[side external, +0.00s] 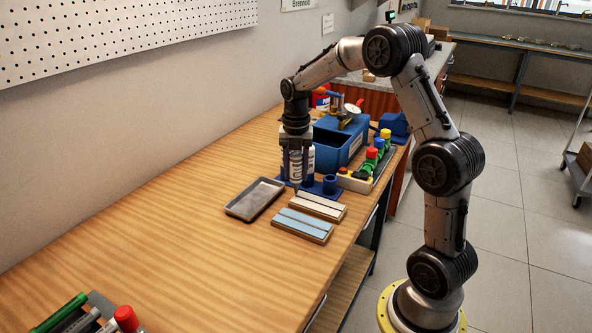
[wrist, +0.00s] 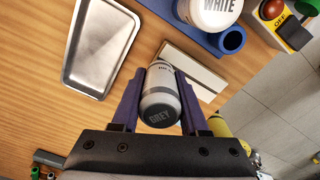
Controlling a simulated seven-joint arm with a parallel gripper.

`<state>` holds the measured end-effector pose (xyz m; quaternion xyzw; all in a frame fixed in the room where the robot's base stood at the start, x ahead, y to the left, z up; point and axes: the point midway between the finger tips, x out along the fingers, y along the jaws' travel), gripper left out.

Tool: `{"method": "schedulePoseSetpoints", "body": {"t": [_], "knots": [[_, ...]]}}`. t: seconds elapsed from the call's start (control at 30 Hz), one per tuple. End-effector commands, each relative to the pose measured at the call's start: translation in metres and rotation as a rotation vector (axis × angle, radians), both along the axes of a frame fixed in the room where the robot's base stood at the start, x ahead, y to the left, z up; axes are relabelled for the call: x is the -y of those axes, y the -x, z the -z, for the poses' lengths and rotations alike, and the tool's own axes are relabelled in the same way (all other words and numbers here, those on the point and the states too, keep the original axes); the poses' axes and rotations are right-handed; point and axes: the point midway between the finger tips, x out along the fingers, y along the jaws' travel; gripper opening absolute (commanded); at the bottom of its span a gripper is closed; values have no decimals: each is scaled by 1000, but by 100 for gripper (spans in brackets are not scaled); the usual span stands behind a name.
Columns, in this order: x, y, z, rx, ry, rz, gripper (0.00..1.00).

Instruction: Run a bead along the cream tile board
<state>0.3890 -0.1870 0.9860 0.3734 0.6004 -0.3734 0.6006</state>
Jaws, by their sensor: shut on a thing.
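My gripper (wrist: 160,97) is shut on a grey tube (wrist: 160,98) marked GREY, held between its two dark fingers. In the side view my gripper (side external: 295,168) is over the table near the blue holder, and the tube is partly hidden by the fingers. The cream tile board (side external: 311,206) lies flat on the table, with a seam along its length. In the wrist view the cream board (wrist: 205,78) shows beyond the held tube, which covers part of it.
A blue holder (side external: 329,186) has an empty socket; a tube marked WHITE (wrist: 210,14) stands there. A light blue tile board (side external: 302,226) lies in front of the cream one. A metal tray (side external: 255,199) is at left. A button panel (side external: 355,180) stands at right.

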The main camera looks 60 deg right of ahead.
Motion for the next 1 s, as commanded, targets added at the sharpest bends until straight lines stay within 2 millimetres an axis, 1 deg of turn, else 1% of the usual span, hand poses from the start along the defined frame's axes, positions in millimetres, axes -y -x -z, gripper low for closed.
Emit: {"method": "schedulePoseSetpoints", "body": {"t": [0.03, 0.2, 0.83, 1.0], "knots": [[0, 0, 0, 0, 1, 0, 42], [0, 1, 0, 0, 1, 0, 13], [0, 18, 0, 0, 0, 0, 13], [0, 19, 0, 0, 0, 0, 13]]}}
